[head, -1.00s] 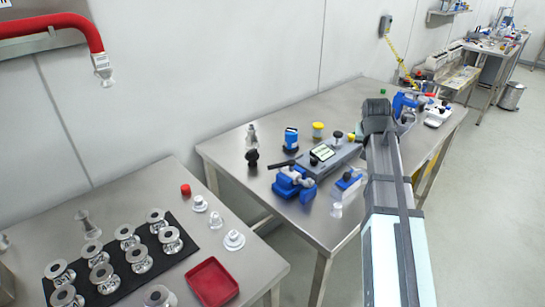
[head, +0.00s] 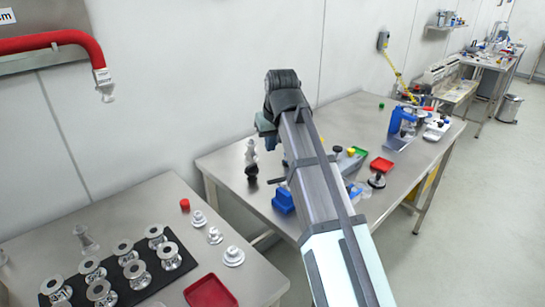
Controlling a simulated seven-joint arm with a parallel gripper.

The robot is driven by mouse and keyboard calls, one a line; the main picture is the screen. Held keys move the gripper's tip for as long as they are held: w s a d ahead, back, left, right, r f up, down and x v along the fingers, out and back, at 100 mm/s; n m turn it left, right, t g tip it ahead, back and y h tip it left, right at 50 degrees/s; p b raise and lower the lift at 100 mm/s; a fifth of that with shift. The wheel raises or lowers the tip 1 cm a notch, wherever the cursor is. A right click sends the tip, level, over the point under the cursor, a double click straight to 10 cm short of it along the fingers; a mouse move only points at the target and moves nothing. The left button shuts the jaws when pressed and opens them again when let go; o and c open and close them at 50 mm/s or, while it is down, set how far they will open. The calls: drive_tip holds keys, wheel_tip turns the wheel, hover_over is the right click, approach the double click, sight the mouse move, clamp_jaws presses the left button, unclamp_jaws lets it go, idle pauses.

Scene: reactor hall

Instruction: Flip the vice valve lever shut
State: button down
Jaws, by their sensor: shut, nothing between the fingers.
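The blue vice (head: 283,201) stands on the middle table, left of my arm. My arm covers most of it. A dark bar, perhaps the valve lever (head: 276,181), sticks out to the left just above the vice. Its exact angle and the valve body cannot be made out. My gripper (head: 267,130) shows only in part at the far end of my arm, beyond and above the vice in the picture. It is shut and empty, apart from the lever as far as I can see. Its fingertips are mostly hidden.
A clear fitting (head: 251,152) and a dark knob (head: 252,171) stand left of my arm. The left table holds several metal flanges on a black mat.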

sight(274, 180)
wheel_tip(274, 180, down, 10)
drive_tip(key=shift+s+d+r, duration=0.2)
drive_tip(key=shift+s, duration=0.1)
idle(0.4)
idle(0.4)
drive_tip(key=shift+s+d+n+y, duration=0.2)
drive_tip(key=shift+s+n, duration=0.2)
drive_tip(key=shift+n, duration=0.3)
drive_tip(key=shift+s+d+n+y, duration=0.1)
drive_tip(key=shift+s+n+y, duration=0.2)
drive_tip(key=shift+n, duration=0.4)
drive_tip(key=shift+s+d, duration=0.2)
drive_tip(key=shift+s, duration=0.3)
